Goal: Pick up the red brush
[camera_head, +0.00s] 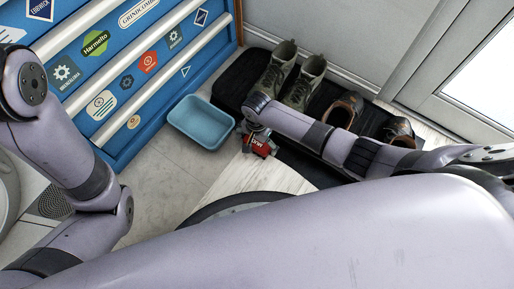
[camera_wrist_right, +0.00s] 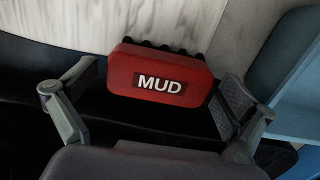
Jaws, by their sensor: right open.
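The red brush (camera_wrist_right: 160,78) has a white "MUD" label and dark bristles along its far edge in the right wrist view. In the head view the red brush (camera_head: 260,146) shows at the edge of the dark mat, partly covered by my right gripper (camera_head: 255,134). My right gripper (camera_wrist_right: 160,90) is open, with one finger on each side of the brush. A gap shows at the left finger; the right finger is close to the brush's right end, and contact is unclear. My left arm is at the left of the head view, but its gripper is out of sight.
A blue tray (camera_head: 201,122) stands on the floor left of the brush, by the blue toolchest (camera_head: 150,85) with stickers. Green-grey boots (camera_head: 305,83) and brown shoes (camera_head: 343,110) stand on the dark mat (camera_head: 233,88) behind my right arm. Pale floor lies between tray and brush.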

